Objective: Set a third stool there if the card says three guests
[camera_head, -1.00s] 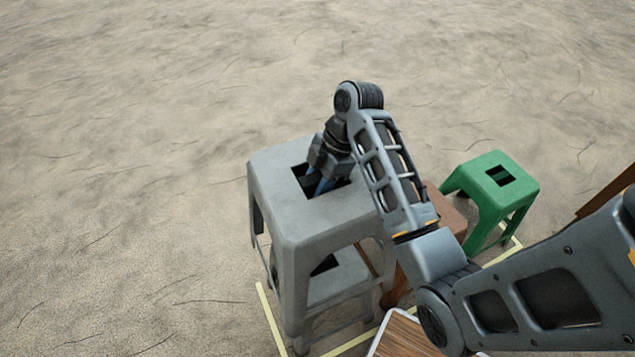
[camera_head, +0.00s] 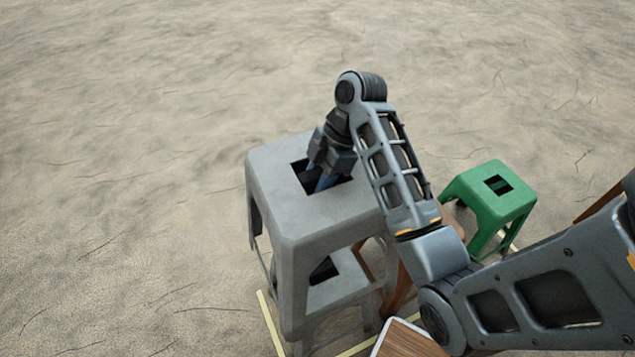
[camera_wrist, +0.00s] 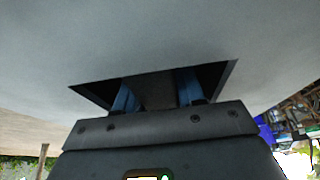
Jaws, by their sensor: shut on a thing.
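A grey stool (camera_head: 310,218) with a rectangular slot in its seat stands out at the centre of the head view. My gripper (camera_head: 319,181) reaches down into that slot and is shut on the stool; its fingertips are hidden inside. In the wrist view the blue fingers (camera_wrist: 158,98) go into the slot of the grey seat (camera_wrist: 160,40). A second grey stool (camera_head: 340,288) shows beneath the held one, partly hidden by its legs. A small green stool (camera_head: 475,195) stands to the right. No card can be read.
Yellow floor lines (camera_head: 269,322) run by the stools. A brown wooden piece (camera_head: 453,218) is partly hidden behind my arm. A white-edged wooden surface (camera_head: 405,340) lies at the bottom. The sandy floor (camera_head: 130,150) left and behind is clear.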

